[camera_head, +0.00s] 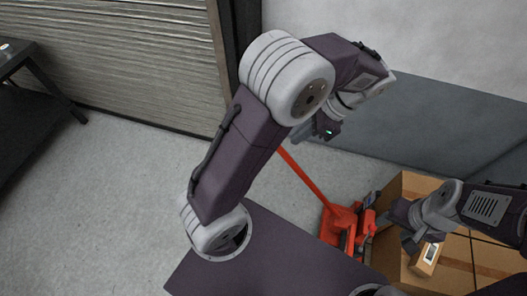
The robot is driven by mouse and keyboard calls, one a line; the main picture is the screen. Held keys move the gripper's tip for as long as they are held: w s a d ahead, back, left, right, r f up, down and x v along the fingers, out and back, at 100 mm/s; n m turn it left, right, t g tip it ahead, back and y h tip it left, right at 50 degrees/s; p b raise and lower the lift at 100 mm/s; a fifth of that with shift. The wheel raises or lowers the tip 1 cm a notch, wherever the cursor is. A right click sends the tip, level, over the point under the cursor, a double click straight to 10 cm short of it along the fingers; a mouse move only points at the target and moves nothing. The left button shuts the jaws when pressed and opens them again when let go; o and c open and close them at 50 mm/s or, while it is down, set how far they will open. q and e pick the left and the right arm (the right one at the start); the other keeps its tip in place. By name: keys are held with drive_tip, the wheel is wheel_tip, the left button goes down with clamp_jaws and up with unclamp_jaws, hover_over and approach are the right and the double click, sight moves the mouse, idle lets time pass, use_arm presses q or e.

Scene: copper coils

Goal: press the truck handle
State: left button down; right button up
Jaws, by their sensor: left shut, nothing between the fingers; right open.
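A red truck (342,222) stands on the floor beyond my dark base, right of the middle. Its long red handle (308,182) slants up and left from it. My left gripper (304,132) is shut and empty close to the handle's upper end. My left arm hides that end, so I cannot tell whether they touch. My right gripper (409,241) is open above the cardboard boxes at the lower right, beside a small labelled carton (427,258). Its fingers are small and partly hidden.
Several cardboard boxes (408,184) are stacked right of the truck. A dark table (28,76) stands at the far left. A ribbed shutter (130,62) and a grey wall (430,110) close off the back. The concrete floor at the left (100,200) is clear.

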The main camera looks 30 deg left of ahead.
use_arm(q)
drive_tip(key=s+a+r+b+x, duration=0.1)
drive_tip(key=x, duration=1.3)
drive_tip(key=shift+a, duration=0.4)
use_arm(e)
drive_tip(key=shift+s+a+f, duration=0.1)
drive_tip(key=shift+a+f, duration=0.15)
drive_tip(key=shift+f, duration=0.3)
